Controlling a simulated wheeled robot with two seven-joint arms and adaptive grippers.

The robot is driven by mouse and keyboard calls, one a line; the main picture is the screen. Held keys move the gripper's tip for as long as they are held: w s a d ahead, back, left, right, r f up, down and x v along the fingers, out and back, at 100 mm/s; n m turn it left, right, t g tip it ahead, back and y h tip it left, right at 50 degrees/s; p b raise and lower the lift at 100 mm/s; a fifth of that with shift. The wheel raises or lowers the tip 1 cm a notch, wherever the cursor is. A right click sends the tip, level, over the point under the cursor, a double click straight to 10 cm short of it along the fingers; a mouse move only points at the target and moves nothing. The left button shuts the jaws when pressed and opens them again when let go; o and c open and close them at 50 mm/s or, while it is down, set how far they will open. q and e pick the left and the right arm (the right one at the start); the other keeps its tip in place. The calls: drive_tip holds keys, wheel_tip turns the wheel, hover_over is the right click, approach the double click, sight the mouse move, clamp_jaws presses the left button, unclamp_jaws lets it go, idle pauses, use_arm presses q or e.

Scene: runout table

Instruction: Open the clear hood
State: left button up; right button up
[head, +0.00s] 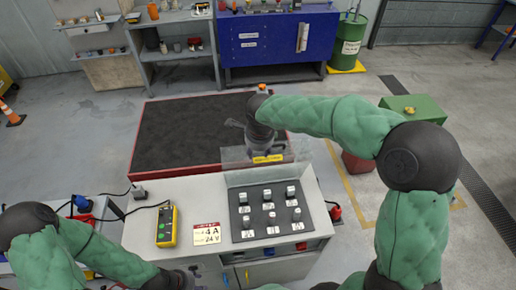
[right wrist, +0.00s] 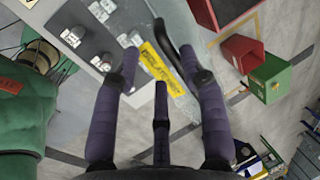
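The clear hood (head: 235,154) is a see-through pane with a yellow label, at the back edge of the switch panel (head: 255,222) in the head view. It appears raised, with the switches in front of it uncovered. My right gripper (head: 264,146) is at the pane, just behind the label. In the right wrist view its fingers (right wrist: 160,72) are spread apart. The yellow label (right wrist: 161,66) and a black bar (right wrist: 183,57) lie beyond and between the fingertips. I cannot tell whether they touch. My left gripper is out of view below the left arm's wrist.
A yellow pendant (head: 167,226) and a white 4 A, 24 V card (head: 207,234) lie left of the switches. A dark red-edged table bed (head: 185,135) is behind. A green box (head: 412,107) and red bin (head: 357,163) stand right.

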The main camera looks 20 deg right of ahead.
drive_tip(key=shift+r, duration=0.2)
drive_tip(key=v, duration=1.1)
drive_tip(key=shift+s+r, duration=0.25)
drive_tip(key=shift+r, duration=0.1)
